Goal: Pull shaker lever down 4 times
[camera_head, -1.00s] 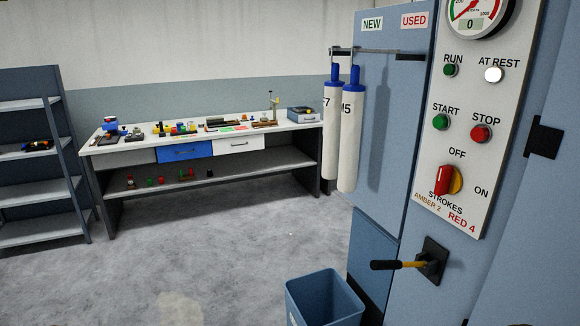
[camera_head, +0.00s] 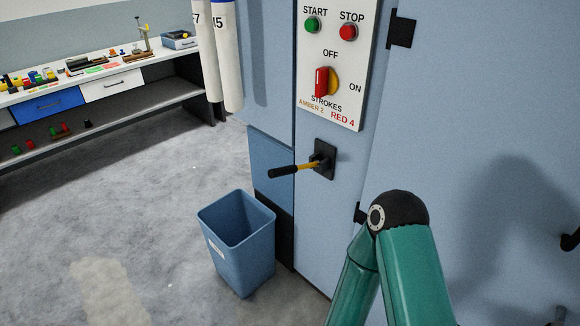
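The shaker lever (camera_head: 297,168) sticks out to the left from a black plate (camera_head: 324,160) on the blue machine front. It has a yellow shaft and a black grip and lies close to level, its grip end slightly lower. The control panel (camera_head: 336,60) above it reads "STROKES AMBER 2 RED 4". A red and yellow OFF/ON switch (camera_head: 326,83) sits above that text. My green right arm shows at the lower right, its bent joint below and right of the lever, apart from it. Neither gripper is in view.
A blue bin (camera_head: 238,245) stands on the floor below and left of the lever. White filter sleeves (camera_head: 220,55) hang at the upper left of the machine. A workbench (camera_head: 105,92) with small parts stands at the back left. The floor left of the bin is clear.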

